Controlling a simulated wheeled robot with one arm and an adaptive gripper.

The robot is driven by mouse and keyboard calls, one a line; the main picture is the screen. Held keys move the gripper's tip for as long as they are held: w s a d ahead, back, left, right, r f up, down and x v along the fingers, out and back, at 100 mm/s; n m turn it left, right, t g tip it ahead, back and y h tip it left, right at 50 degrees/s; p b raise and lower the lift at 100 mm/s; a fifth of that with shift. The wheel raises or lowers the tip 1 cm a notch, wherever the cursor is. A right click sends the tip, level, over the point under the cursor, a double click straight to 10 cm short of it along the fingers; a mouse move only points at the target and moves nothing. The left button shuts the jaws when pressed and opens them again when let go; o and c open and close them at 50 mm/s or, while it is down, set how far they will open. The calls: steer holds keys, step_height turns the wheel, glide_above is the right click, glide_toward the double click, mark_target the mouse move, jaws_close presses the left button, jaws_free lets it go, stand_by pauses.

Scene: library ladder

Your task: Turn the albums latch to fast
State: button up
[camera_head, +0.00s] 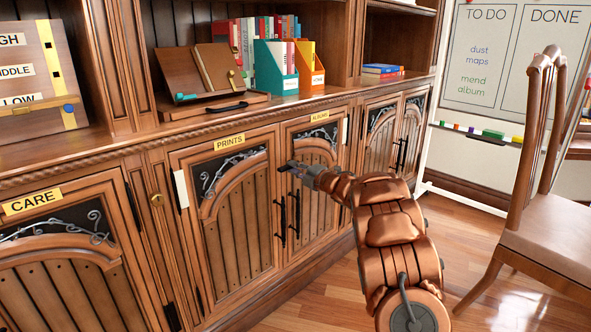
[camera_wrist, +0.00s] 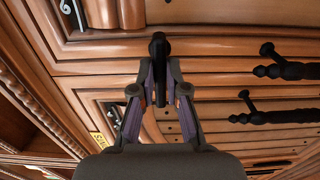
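The albums door (camera_head: 315,210), under a yellow "ALBUMS" label (camera_head: 319,116), is closed beside the prints door (camera_head: 240,230). The albums latch (camera_head: 288,166) is a small dark piece at the upper left edge of the albums door. My gripper (camera_head: 308,174) reaches it from the right. In the wrist view the latch (camera_wrist: 158,48) is a black bar lying lengthwise between the fingertips, which close in on both sides of it. My gripper (camera_wrist: 158,72) appears shut on it. The fingers hide part of the latch, and its fast mark cannot be made out.
Black pull handles hang below the latch on the prints door (camera_head: 281,222) and the albums door (camera_head: 296,213). The counter above holds a wooden book stand (camera_head: 205,80) and book boxes (camera_head: 275,75). A chair (camera_head: 545,220) stands at the right. Open floor lies between.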

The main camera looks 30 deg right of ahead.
steer(key=o, duration=0.5)
steer(key=shift+c, duration=0.2)
steer(key=shift+s, duration=0.1)
steer(key=v, duration=1.1)
steer(key=shift+s, duration=0.4)
steer(key=shift+d, duration=0.15)
